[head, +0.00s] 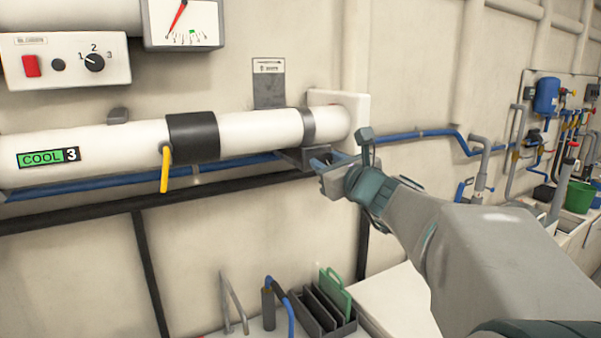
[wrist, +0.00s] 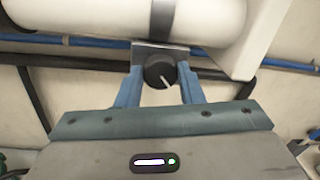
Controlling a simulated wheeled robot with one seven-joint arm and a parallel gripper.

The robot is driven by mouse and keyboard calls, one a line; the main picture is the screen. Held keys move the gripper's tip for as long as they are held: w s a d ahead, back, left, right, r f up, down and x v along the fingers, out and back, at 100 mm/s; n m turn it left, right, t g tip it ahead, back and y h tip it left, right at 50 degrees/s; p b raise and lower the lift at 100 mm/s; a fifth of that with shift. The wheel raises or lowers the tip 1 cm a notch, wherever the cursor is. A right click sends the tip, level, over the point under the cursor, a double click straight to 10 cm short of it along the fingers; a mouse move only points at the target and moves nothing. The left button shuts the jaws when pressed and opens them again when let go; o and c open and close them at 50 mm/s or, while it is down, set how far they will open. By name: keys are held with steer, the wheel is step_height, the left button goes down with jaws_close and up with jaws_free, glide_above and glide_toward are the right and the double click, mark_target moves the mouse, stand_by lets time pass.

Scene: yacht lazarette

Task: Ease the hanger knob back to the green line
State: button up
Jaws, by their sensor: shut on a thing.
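The hanger knob (wrist: 159,72) is a round black knob with a white pointer line, below the pipe's grey band in the wrist view. The pointer is tilted, its lower end toward the right. My gripper (wrist: 158,88) is shut on the knob, one blue finger on each side. In the head view my gripper (head: 328,162) reaches to the hanger bracket (head: 299,155) under the white pipe, and the knob is hidden there. A dial gauge (head: 184,22) at the top has a red needle leaning up and right, away from a green mark at its lower edge. No green line shows at the knob.
The white pipe (head: 95,148) carries a COOL 3 label and a yellow lever (head: 164,170). A control box (head: 66,60) with a red switch hangs above. Blue and black pipes run close below. A rack (head: 325,308) stands on the bench underneath.

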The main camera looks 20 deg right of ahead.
steer(key=o, duration=1)
steer(key=s+d+b, duration=0.1)
steer(key=s, duration=1.2)
steer(key=shift+s+d+f, duration=0.2)
steer(key=shift+s+d, duration=0.15)
steer(key=shift+s, duration=0.05)
